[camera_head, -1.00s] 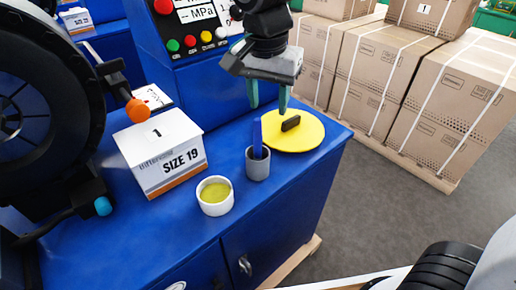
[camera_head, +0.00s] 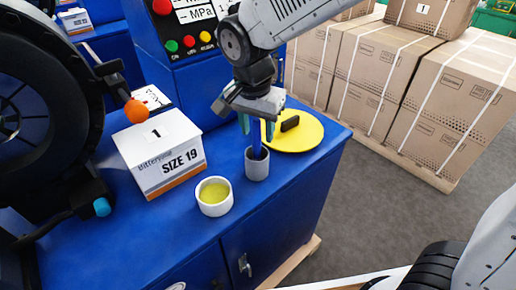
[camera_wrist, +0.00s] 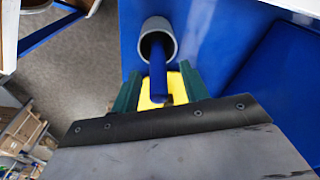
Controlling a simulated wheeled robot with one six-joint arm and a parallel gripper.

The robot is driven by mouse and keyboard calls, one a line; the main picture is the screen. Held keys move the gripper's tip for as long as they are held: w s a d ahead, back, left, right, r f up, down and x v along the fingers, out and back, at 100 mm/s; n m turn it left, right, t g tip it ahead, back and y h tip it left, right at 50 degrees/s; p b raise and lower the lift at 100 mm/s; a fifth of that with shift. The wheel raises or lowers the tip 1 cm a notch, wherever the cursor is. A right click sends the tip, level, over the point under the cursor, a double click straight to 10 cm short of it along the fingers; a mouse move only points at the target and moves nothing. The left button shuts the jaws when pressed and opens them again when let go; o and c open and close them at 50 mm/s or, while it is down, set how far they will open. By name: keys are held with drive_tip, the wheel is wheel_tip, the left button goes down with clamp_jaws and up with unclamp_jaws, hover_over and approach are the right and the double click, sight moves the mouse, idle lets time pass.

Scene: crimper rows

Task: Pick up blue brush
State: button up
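The blue brush (camera_head: 256,139) stands in a small grey cup (camera_head: 257,168) on the blue bench; its lower end is hidden inside the cup. My gripper (camera_head: 257,130) is above the cup, with its green fingers on either side of the brush handle. In the wrist view the brush (camera_wrist: 157,76) lies between the two fingers of my gripper (camera_wrist: 160,70), with gaps on both sides. The gripper is open and holds nothing. The cup's rim (camera_wrist: 146,24) shows just beyond the fingertips.
A white cup of yellowish stuff (camera_head: 214,196) stands left of the grey cup. A yellow disc (camera_head: 308,137) with a dark handle (camera_head: 290,124) lies behind it to the right. A white SIZE 19 box (camera_head: 160,152) is at left. Carton stacks (camera_head: 440,110) stand beyond the bench.

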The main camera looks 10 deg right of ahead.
clamp_jaws()
